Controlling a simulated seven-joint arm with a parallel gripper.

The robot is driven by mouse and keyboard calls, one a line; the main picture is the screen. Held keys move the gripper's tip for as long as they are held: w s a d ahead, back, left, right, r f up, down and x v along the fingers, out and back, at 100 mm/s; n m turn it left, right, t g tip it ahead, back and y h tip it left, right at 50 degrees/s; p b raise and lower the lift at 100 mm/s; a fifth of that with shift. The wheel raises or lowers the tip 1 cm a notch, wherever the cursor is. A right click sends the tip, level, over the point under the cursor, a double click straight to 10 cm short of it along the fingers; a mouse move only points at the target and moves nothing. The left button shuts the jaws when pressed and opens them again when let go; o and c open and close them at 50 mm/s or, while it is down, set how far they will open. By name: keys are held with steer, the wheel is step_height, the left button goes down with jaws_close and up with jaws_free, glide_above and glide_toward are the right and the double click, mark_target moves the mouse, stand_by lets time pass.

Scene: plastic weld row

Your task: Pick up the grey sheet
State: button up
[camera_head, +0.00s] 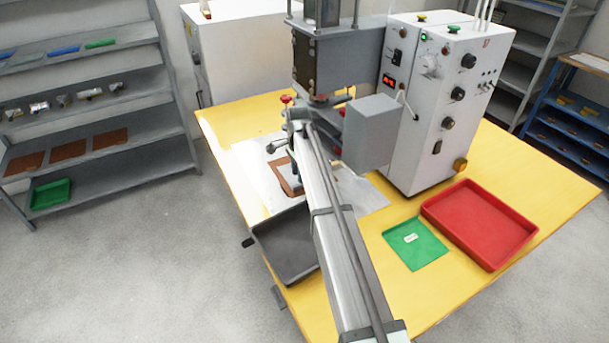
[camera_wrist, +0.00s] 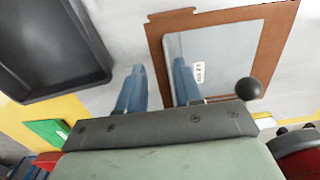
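The grey sheet (camera_wrist: 235,52) lies inside a brown frame (camera_wrist: 277,35) in the wrist view and bears a small white label. In the head view the brown frame (camera_head: 283,181) is on the pale metal plate under the press, and my arm hides much of the sheet. My gripper (camera_wrist: 158,78) has two blue fingers standing apart with nothing between them that I can see held. In the wrist view the right finger overlaps the sheet's left edge, and the left finger shows over the bare plate. I cannot tell the height above the sheet.
A dark grey tray (camera_head: 272,228) stands left of my arm, also in the wrist view (camera_wrist: 88,72). A green labelled sheet (camera_head: 432,252) and a red tray (camera_head: 475,218) lie to the right. The white control box (camera_head: 430,140) and press head stand close behind my gripper.

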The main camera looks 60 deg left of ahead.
mark_target(299, 185)
steer(key=shift+w+a+f, duration=0.1)
steer(key=shift+a+f, duration=0.1)
steer(key=shift+f, duration=1.25)
steer(key=shift+w+a+f, duration=0.1)
steer(key=shift+a+f, duration=0.1)
steer(key=shift+f, duration=1.2)
jaws_close()
